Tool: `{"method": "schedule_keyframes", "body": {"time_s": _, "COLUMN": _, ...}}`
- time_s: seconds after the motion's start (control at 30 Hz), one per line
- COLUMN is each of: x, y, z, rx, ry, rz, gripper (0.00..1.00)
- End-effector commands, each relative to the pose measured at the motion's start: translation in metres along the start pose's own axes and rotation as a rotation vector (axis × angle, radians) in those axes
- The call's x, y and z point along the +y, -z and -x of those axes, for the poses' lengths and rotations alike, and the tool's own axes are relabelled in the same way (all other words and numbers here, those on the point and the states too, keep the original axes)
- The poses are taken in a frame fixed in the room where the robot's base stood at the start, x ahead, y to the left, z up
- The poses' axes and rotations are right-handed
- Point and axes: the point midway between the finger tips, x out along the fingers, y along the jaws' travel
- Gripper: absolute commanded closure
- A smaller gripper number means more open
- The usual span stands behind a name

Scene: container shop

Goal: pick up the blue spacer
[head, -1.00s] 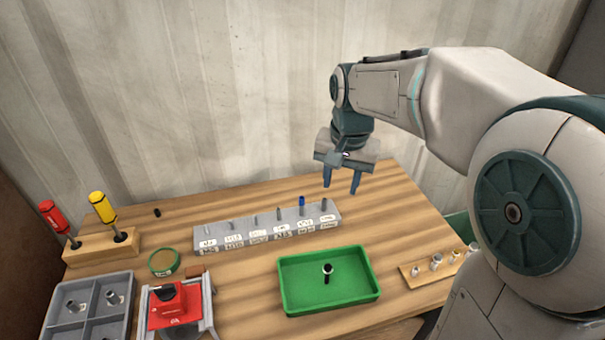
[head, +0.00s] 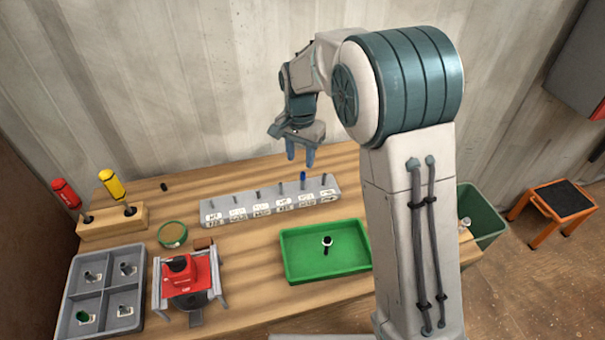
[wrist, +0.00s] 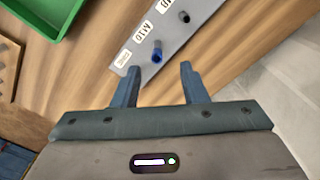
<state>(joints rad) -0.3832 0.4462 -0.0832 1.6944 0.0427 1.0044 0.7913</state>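The blue spacer (head: 303,175) stands upright in the grey labelled rack (head: 240,203), near its right end. In the wrist view the blue spacer (wrist: 157,56) appears just beyond the fingertips, in line with the gap between them. My gripper (head: 300,161) is open and empty, and its fingers point down close by the blue spacer. In the wrist view the gripper (wrist: 159,68) shows both fingers apart with nothing between them. The exact height of the fingertips above the spacer is hard to tell.
Grey pins stand in the rack beside the spacer. A green tray (head: 290,272) with a dark-and-white part lies in front. A red fixture (head: 181,272), a grey divided tray (head: 103,290), a round green-rimmed tin (head: 172,235) and a screwdriver block (head: 113,222) stand left.

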Motion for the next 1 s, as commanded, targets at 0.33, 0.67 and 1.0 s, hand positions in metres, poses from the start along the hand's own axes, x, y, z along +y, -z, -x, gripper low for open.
{"method": "schedule_keyframes", "body": {"time_s": 0.33, "x": 0.006, "y": 0.002, "z": -0.034, "rx": -0.003, "ry": -0.004, "rz": 0.000, "gripper": 0.61}}
{"method": "schedule_keyframes", "body": {"time_s": 0.67, "x": 0.004, "y": 0.002, "z": -0.058, "rx": 0.002, "ry": 0.001, "rz": 0.001, "gripper": 0.61}}
{"method": "schedule_keyframes", "body": {"time_s": 1.0, "x": 0.005, "y": 0.003, "z": -0.058, "rx": 0.002, "ry": 0.001, "rz": 0.001, "gripper": 1.00}}
